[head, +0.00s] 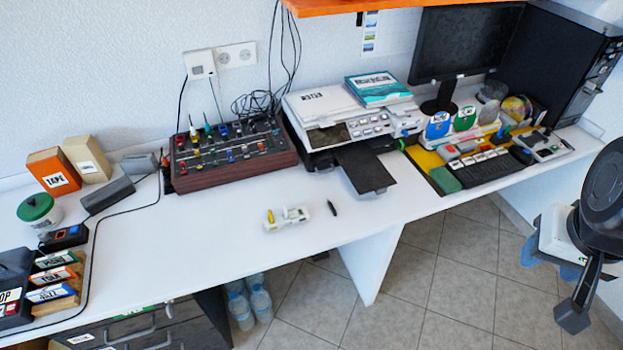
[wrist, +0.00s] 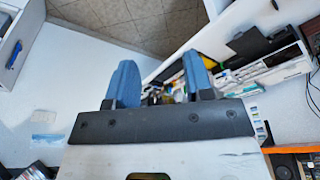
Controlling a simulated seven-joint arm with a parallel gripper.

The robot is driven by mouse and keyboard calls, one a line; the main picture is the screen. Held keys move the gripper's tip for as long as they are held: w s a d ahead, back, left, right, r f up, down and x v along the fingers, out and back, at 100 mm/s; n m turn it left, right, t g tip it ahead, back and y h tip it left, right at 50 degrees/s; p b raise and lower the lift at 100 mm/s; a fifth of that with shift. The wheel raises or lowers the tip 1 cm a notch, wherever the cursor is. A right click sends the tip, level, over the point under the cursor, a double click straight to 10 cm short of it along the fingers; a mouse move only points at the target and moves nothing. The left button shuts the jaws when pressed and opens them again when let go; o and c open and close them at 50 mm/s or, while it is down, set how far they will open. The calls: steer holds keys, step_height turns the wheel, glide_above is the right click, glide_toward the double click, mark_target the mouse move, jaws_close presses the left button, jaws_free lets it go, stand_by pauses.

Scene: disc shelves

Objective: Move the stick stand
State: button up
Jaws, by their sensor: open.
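A small white block with slots and a yellow piece standing in it, which looks like the stick stand (head: 287,218), sits on the bare middle of the white desk in the head view. A short dark stick (head: 332,208) lies just to its right, apart from it. My gripper (head: 548,262) is at the right edge of the head view, beyond the desk's front edge and far from the stand. In the wrist view its two blue fingers (wrist: 161,82) are apart with nothing held between them. I cannot make out the stand in the wrist view.
The white desk (head: 220,232) is clear around the stand. A knobbed mixer box (head: 232,152) and a printer (head: 345,112) with its tray out stand behind. A keyboard (head: 482,165) and labelled discs (head: 438,125) are at right. Labelled cases (head: 55,276) and boxes are at left.

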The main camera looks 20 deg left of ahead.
steer(key=shift+a, duration=0.1)
steer(key=c, duration=0.5)
steer(key=shift+w+a+f+m, duration=0.2)
steer(key=shift+w+a+m, duration=0.1)
steer(key=shift+w+a, duration=0.15)
jaws_close()
steer(key=w+a+f+m+t+y, duration=0.1)
steer(key=w+a+f+m, duration=0.25)
steer(key=a, duration=0.35)
steer(key=w+a+f+m+t+y, duration=0.1)
steer(key=w+a+f+m+y, duration=0.1)
steer(key=a+f+m, duration=0.45)
steer(key=w+a+f+m+y, duration=0.1)
steer(key=w+a+m, duration=0.15)
steer(key=a, duration=0.55)
steer(key=s+a+f+m+t+y, duration=0.1)
steer(key=s+a+f+m, duration=0.1)
steer(key=a+f+m, duration=0.5)
steer(key=s+a+f+m+y, duration=0.1)
steer(key=s+a+f+m, duration=0.2)
steer(key=a+f+m, duration=0.3)
steer(key=a+f, duration=0.5)
steer(key=a, duration=0.1)
steer(key=shift+s+a+f+m+t+y, duration=0.2)
steer(key=shift+m+t+y, duration=0.1)
steer(key=shift+m+t, duration=0.1)
steer(key=shift+w, duration=0.1)
